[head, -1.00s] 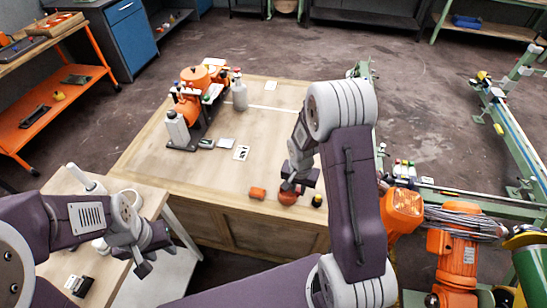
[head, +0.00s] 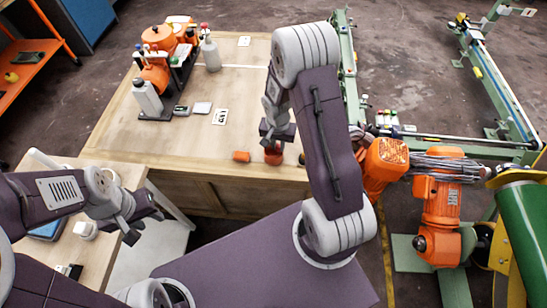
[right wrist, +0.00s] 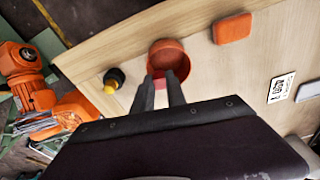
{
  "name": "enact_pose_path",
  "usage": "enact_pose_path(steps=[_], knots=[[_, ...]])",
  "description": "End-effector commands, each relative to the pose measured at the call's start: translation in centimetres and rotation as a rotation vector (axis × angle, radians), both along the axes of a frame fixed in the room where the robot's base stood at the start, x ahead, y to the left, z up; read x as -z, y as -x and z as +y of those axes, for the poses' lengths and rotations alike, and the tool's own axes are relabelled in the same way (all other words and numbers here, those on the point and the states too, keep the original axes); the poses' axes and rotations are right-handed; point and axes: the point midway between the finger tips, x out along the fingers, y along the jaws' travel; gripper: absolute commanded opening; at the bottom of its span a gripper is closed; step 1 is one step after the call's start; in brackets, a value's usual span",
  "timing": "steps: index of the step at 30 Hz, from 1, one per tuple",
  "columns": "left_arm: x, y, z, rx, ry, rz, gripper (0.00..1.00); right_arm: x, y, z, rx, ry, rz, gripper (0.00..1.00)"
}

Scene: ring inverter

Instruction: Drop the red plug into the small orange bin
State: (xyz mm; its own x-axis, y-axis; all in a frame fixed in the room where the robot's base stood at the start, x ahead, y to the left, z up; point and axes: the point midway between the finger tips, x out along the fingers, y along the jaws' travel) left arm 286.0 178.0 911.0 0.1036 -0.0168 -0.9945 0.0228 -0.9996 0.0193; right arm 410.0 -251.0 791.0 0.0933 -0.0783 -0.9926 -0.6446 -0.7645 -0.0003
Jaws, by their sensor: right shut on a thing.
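The small orange bin (right wrist: 186,66) is a round, open cup on the wooden table; in the head view it (head: 273,157) stands near the table's front edge. My right gripper (right wrist: 163,84) is shut on the red plug (right wrist: 174,80), a small reddish piece between the fingertips, mostly hidden by them. The fingertips are over the near side of the bin's opening; the exact height is unclear. In the head view the right gripper (head: 277,140) hides part of the bin. My left gripper (head: 142,222) is open and empty, over the side table's edge at lower left.
An orange block (head: 241,156) lies left of the bin, and a black-and-yellow piece (right wrist: 113,78) is close by on its other side. Bottles and orange machinery (head: 157,70) stand at the back left.

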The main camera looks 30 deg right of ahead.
Motion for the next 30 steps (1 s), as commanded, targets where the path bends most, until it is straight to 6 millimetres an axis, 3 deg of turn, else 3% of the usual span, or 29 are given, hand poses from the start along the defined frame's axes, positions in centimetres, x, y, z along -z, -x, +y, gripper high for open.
enact_pose_path(steps=[5,6,8,9,19,30], knots=[[-0.1,0.0,0.0,0.000,0.000,0.000,0.36,-0.1,0.0,0.0,0.000,0.001,-0.001,0.00],[-0.1,0.0,0.0,0.000,0.000,0.000,0.36,-0.1,0.0,0.0,0.000,0.001,-0.001,0.22],[-0.1,0.0,0.0,0.000,0.000,0.000,0.36,-0.1,0.0,0.0,0.000,0.001,-0.001,0.39],[-0.1,0.0,0.0,0.000,0.000,0.000,0.36,-0.1,0.0,0.0,0.000,0.000,0.000,0.42],[-0.2,0.0,0.0,0.000,0.000,0.000,0.36,-0.6,0.0,0.0,0.000,0.001,-0.002,0.42],[-1.3,0.0,0.0,0.000,0.000,0.000,0.36,-7.9,0.6,0.6,0.000,0.000,-0.005,0.42]])
